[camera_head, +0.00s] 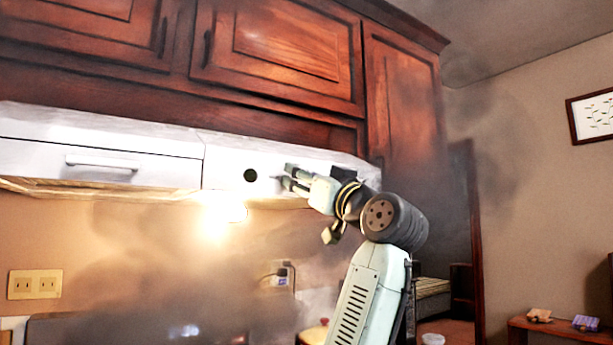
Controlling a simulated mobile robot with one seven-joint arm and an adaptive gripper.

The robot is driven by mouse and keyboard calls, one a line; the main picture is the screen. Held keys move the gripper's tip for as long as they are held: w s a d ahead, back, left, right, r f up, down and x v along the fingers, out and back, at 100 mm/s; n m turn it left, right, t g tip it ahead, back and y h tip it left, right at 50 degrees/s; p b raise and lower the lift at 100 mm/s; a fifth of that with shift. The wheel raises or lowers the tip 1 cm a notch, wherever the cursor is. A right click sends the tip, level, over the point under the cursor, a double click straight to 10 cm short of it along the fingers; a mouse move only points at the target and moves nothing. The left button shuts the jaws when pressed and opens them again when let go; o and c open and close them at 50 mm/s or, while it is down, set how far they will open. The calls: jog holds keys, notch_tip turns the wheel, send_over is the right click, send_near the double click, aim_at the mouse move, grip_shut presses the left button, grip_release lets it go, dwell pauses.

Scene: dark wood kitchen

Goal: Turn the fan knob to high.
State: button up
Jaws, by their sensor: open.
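The white range hood (225,182) runs under the wooden cabinets. A round dark knob or opening (250,175) shows on its front panel; I cannot tell which, nor whether it is the fan knob. My gripper (287,176) is open just right of it, with its fingers pointing left along the panel. A small dark mark shows by the fingertips, too small to make out. I cannot tell whether the fingers touch the panel. Part of the panel behind my gripper is hidden, and no knob setting is readable.
Dark wood cabinets (285,45) hang directly above the hood. A bright light (213,222) glows under it. A drawer-like front with a handle (102,163) is at left. Dark smoky haze hangs around. A doorway opens behind my arm at right.

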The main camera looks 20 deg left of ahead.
grip_shut()
dwell(0.5)
jog(key=shift+m, duration=0.4)
jog(key=m+h, duration=0.3)
jog(key=m, duration=0.4)
jog(key=m+h, duration=0.3)
jog(key=m, duration=0.5)
jog(key=m+t+h, duration=0.1)
jog(key=m+h, duration=0.2)
jog(key=m, duration=0.5)
jog(key=shift+s+a+r, duration=0.1)
jog(key=shift+m, duration=0.3)
